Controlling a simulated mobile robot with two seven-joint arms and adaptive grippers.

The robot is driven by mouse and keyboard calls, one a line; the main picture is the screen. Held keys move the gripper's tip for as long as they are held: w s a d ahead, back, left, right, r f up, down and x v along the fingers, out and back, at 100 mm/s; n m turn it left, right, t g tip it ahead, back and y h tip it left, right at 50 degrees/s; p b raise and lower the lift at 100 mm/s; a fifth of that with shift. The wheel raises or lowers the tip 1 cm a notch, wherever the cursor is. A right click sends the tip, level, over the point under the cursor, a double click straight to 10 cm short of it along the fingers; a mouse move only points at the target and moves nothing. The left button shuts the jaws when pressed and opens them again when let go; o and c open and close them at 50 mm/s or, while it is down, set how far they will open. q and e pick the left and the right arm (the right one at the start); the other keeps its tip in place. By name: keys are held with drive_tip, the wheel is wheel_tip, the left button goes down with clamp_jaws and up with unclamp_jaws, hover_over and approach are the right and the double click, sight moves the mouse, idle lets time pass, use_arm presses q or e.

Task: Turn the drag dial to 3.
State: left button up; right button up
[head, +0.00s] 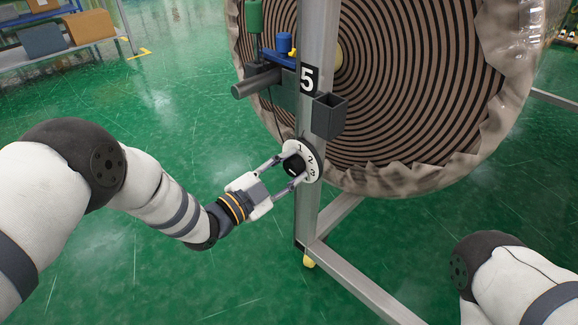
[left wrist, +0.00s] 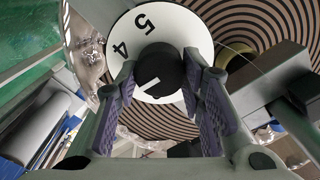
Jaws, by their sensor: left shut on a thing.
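My left gripper (head: 290,170) is shut on the knob, one finger on each side. In the left wrist view the knob (left wrist: 161,68) sits between my purple-padded fingertips (left wrist: 160,85). There the disc (left wrist: 178,27) shows 5 and 4, and the white mark slants to the lower left. The numeral it points to cannot be told. My right gripper is out of view.
The grey post (head: 316,60) bears a "5" plate (head: 308,78) and a dark open box (head: 329,116) above the dial. A large wrapped roll (head: 410,110) stands behind. A metal base beam (head: 350,283) runs low right.

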use_arm(q)
drive_tip(key=shift+f+m, duration=0.1)
drive_tip(key=shift+m, duration=0.2)
idle(0.4)
drive_tip(key=o, duration=1.1)
drive_tip(key=shift+o, duration=0.2)
drive_tip(key=v, duration=1.2)
